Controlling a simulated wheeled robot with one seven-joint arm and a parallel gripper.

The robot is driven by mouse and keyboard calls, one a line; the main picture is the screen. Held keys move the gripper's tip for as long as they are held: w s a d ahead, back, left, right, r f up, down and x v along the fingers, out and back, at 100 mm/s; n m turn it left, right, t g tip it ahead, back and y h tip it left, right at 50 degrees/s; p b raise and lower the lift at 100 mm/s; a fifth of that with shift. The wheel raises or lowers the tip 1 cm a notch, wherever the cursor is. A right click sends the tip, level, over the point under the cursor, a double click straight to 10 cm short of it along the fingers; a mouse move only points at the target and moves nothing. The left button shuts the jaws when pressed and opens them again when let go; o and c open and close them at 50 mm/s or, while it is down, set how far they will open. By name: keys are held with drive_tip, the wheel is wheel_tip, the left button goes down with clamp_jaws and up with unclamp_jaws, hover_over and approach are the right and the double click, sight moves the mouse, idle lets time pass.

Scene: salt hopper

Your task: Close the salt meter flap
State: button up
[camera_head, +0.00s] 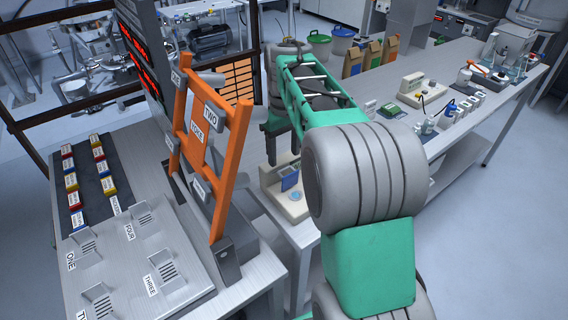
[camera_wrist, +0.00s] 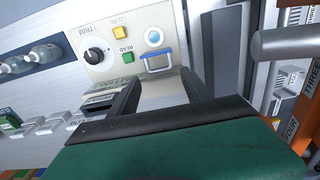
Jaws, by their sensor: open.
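The salt meter is a beige box (camera_head: 272,190) below my gripper in the head view. In the wrist view its panel (camera_wrist: 130,30) shows a black TRIM knob, a yellow and a green button and a pale round well. A blue-edged flap (camera_head: 290,179) stands raised beside the uncovered well. The flap also shows in the wrist view (camera_wrist: 157,61), just ahead of my fingertips. My gripper (camera_head: 283,142) is above the meter, its jaws apart and empty. In the wrist view the dark fingers (camera_wrist: 158,88) spread on either side below the flap. I cannot tell whether they touch it.
An orange rack (camera_head: 240,150) with number labels stands left of my gripper, above a grey labelled tray (camera_head: 140,250). Another beige instrument (camera_head: 422,92) and small bottles stand along the bench to the right. Paper bags (camera_head: 370,55) stand at the back.

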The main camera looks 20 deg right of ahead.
sight(284, 168)
drive_tip(key=shift+f, duration=1.95)
drive_tip(key=c, duration=1.1)
